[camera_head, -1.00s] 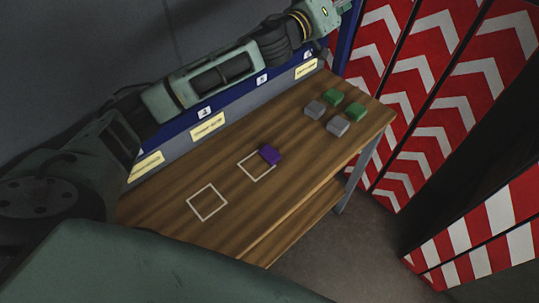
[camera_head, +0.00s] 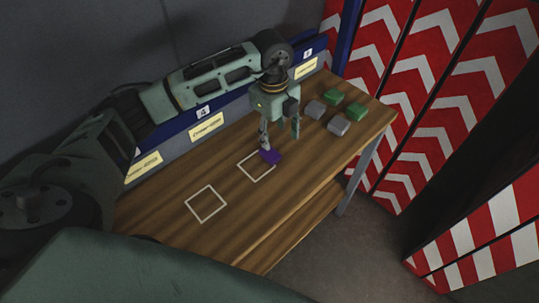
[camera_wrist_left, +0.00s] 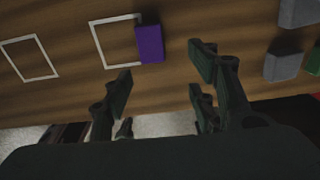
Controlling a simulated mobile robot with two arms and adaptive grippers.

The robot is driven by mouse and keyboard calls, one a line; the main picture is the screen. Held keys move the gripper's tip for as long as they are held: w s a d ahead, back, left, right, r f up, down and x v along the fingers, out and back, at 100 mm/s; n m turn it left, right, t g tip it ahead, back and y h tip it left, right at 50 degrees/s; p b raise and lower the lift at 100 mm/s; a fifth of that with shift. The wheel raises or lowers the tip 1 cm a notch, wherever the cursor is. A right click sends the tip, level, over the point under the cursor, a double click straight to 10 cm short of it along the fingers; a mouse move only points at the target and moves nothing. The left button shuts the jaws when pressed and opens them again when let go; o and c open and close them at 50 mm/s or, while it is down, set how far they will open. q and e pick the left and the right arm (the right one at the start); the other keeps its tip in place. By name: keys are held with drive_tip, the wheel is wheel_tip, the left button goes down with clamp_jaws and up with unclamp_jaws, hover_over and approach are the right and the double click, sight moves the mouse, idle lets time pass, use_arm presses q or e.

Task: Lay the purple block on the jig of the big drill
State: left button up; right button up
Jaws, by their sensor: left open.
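The purple block (camera_head: 271,157) lies on the wooden table, over the right side of a white square outline (camera_head: 249,174). It also shows in the left wrist view (camera_wrist_left: 149,44), beyond the fingertips. My left gripper (camera_head: 281,141) points down above the table near the block, with one finger just behind it in the head view. The left wrist view shows its fingers (camera_wrist_left: 160,78) spread apart with nothing between them. My right gripper is out of view. No drill or jig can be made out.
A second white outline (camera_head: 206,204) lies nearer on the bare wooden table (camera_head: 235,235). Grey blocks (camera_head: 338,127) and green blocks (camera_head: 355,111) sit at its far right end. A blue and grey labelled panel (camera_head: 180,142) runs along the back. Red-and-white chevron boards (camera_head: 385,85) stand to the right.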

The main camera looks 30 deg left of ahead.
sight(271, 153)
use_arm(q)
drive_tip(key=shift+s+a+f+y, duration=0.15)
drive_tip(key=shift+a+y, duration=0.25)
drive_tip(key=shift+a, duration=0.25)
drive_tip(key=shift+a+f, duration=0.1)
drive_tip(key=shift+f, duration=0.2)
wheel_tip(271, 153, down, 6)
drive_tip(key=p, duration=0.3)
drive_tip(key=shift+s+f, duration=0.15)
drive_tip(key=shift+f, duration=0.4)
drive_tip(key=shift+c, duration=0.4)
clamp_jaws()
drive_tip(key=shift+r, duration=0.1)
